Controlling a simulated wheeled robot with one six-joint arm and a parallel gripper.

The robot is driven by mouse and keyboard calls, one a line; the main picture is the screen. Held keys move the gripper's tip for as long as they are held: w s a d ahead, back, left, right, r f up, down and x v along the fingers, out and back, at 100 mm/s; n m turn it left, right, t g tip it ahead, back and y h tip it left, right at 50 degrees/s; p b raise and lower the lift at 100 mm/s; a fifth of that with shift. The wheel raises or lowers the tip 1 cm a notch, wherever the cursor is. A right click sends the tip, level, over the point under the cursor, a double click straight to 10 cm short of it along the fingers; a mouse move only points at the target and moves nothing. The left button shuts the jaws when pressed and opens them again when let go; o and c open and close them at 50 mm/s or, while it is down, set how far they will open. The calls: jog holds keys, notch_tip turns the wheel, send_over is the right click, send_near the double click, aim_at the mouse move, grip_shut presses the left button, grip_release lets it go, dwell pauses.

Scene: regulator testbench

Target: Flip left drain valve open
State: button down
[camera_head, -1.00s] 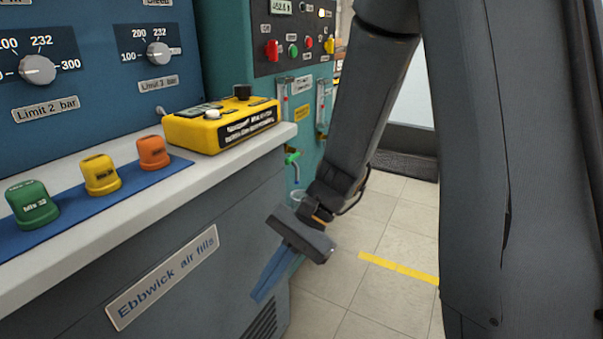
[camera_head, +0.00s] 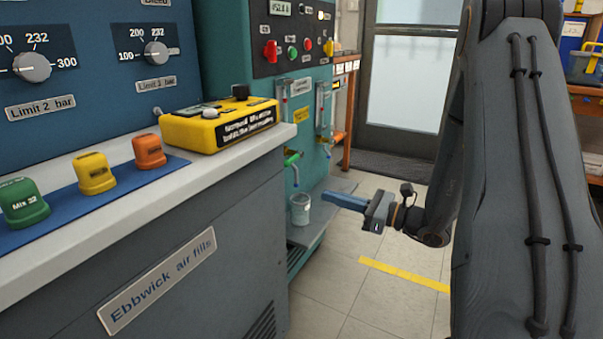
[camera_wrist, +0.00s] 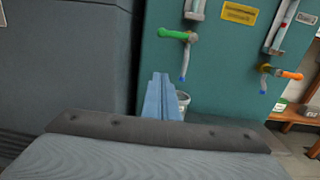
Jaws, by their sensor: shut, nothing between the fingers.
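The left drain valve has a green lever (camera_wrist: 173,33) on a metal body with a spout pointing down, on the teal cabinet's front. In the head view its green lever (camera_head: 291,158) shows just past the counter's end. The right drain valve has an orange lever (camera_wrist: 291,75), to the right in the wrist view. My gripper (camera_head: 326,197) is shut and empty, with its blue fingers pointing left toward the cabinet, below and to the right of the green lever. In the wrist view the closed fingers (camera_wrist: 160,86) are below the green valve, apart from it.
A metal cup (camera_head: 300,209) stands on a low ledge under the green valve, partly behind my fingers in the wrist view. The counter (camera_head: 240,160) with a yellow box (camera_head: 190,130) is at left. Floor to the right is free.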

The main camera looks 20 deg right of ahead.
aim_at(293, 159)
jog(key=shift+w+d+r+t, duration=0.15)
jog(key=shift+d+t, duration=0.15)
jog(key=shift+d, duration=0.15)
jog(key=w+a+r+b, duration=0.4)
jog(key=w+a, duration=0.3)
jog(key=shift+w+a, duration=0.3)
jog(key=shift+a, duration=0.05)
jog(key=shift+d+r+m+p, duration=0.1)
jog(key=shift+r+m+p, duration=0.2)
jog(key=shift+m, duration=0.1)
